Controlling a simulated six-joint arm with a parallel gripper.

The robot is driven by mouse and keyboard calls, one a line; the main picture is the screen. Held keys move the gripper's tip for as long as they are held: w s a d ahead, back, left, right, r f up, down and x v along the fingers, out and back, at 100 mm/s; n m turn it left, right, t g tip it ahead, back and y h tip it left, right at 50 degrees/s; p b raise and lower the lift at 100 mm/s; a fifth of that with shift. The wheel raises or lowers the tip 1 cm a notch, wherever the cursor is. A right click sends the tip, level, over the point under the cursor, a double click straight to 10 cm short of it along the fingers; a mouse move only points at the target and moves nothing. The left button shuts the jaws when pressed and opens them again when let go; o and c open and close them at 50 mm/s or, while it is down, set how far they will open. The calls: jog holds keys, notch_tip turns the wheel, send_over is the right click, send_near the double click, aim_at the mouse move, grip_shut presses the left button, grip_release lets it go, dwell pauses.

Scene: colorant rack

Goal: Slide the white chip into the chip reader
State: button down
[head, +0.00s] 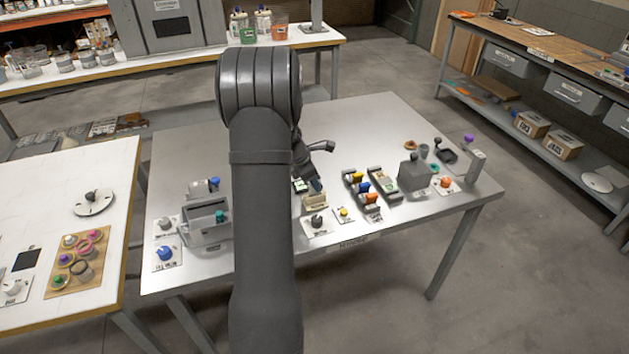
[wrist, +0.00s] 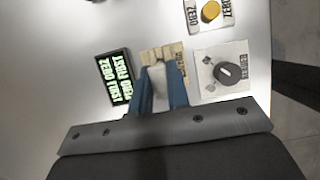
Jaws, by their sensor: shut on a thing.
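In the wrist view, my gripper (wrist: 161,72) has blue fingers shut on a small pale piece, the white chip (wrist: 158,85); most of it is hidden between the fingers. Just beyond the fingertips is a beige block with dark lettering (wrist: 166,51), which looks like the chip reader. It also shows in the head view (head: 316,203), near the middle of the metal table. My gripper (head: 316,187) is close above or behind it there, partly hidden by my arm. I cannot tell whether the chip touches the reader.
A black display with green text (wrist: 116,80) is left of the fingers. A grey knob on a white card (wrist: 226,73) is to the right, with a yellow knob (wrist: 211,11) beyond. In the head view, a rack of coloured pieces (head: 362,187) and a grey box (head: 413,175) stand further right.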

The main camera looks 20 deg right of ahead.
jog(key=shift+f, duration=1)
jog(key=shift+r, duration=0.2)
jog(key=shift+r, duration=1.2)
